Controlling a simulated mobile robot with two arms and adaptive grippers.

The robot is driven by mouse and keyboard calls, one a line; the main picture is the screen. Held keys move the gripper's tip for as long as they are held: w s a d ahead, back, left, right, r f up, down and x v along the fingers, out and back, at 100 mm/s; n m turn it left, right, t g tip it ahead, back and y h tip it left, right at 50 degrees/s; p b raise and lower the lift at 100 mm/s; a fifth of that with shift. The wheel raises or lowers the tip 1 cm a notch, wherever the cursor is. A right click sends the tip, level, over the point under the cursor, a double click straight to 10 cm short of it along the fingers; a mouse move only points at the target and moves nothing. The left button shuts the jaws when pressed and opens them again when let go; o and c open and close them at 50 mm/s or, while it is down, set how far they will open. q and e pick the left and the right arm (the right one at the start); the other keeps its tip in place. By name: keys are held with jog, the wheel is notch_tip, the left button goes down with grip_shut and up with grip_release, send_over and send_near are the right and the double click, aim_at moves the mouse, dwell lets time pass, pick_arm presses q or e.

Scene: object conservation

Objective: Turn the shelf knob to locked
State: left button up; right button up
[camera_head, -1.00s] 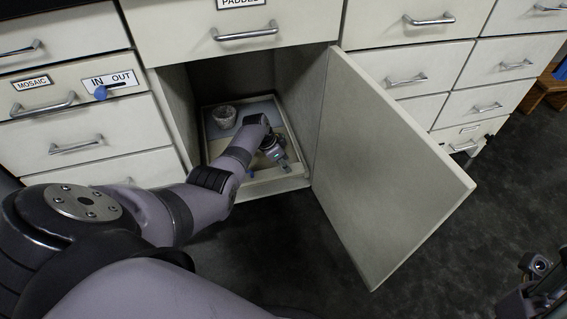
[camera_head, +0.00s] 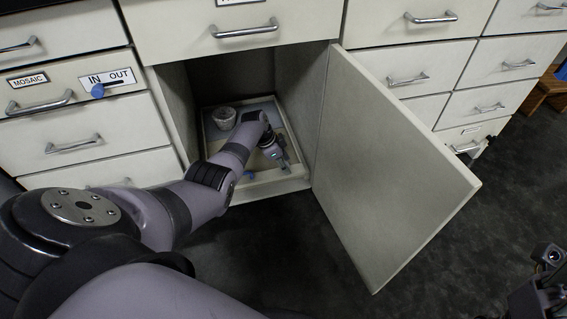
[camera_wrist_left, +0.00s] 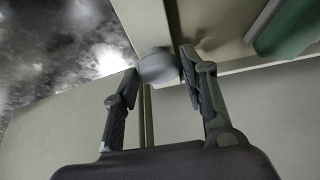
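The shelf knob (camera_head: 249,173) is a small blue piece at the front edge of the pull-out shelf (camera_head: 262,187), low in the open cabinet. My left gripper (camera_head: 284,160) reaches into the cabinet, above the shelf and to the right of the knob. In the left wrist view, a rounded grey-blue knob (camera_wrist_left: 157,68) lies between and just beyond the fingertips of my left gripper (camera_wrist_left: 160,70). The fingers are apart, and I cannot tell whether either touches it. Part of my right arm's end shows at the lower right edge; its fingers are not clear.
A grey cup-like pot (camera_head: 224,117) stands at the back left of the shelf. The cabinet door (camera_head: 390,165) stands open at right. A drawer with an IN/OUT slider (camera_head: 98,91) is at left. A green object (camera_wrist_left: 290,30) shows in the wrist view. The dark floor in front is clear.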

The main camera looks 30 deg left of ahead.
pick_arm(q)
jog(key=shift+o, duration=1.2)
jog(key=v, duration=1.2)
